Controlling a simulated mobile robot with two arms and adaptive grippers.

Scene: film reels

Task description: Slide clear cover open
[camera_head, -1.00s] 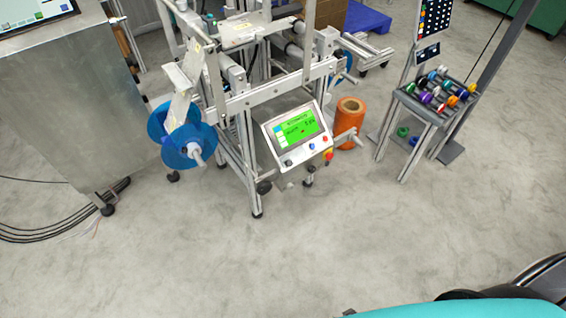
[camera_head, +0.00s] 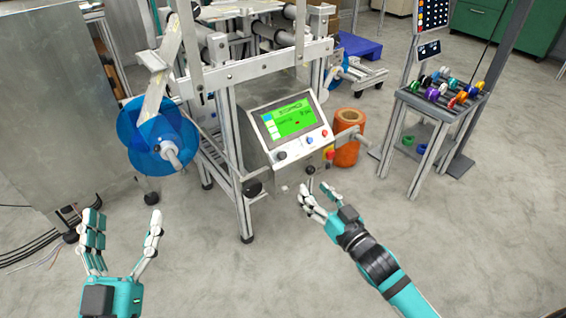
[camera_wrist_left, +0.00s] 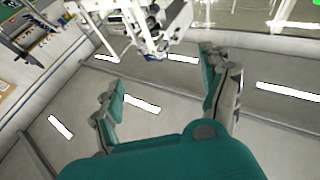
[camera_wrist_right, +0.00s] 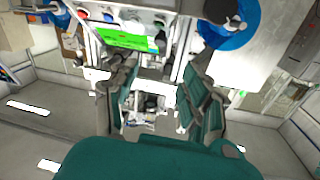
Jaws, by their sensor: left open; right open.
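The reel machine (camera_head: 255,70), a metal frame with a green-screened control panel (camera_head: 290,121), stands at the upper middle of the head view. I cannot make out a clear cover on it for certain. My left gripper (camera_head: 122,225) is open and empty, with its fingers pointing up, below the blue reel and apart from the machine. My right gripper (camera_head: 318,192) is open and empty, below the control panel and apart from it. The left wrist view shows the open left fingers (camera_wrist_left: 160,75). The right wrist view shows the open right fingers (camera_wrist_right: 160,78) with the green screen (camera_wrist_right: 125,39) beyond.
A blue film reel (camera_head: 158,136) sticks out at the machine's left. A steel cabinet (camera_head: 60,110) stands at the left, with cables on the floor. An orange roll (camera_head: 348,138) and a rack of colored spools (camera_head: 440,100) stand at the right. The front floor is clear.

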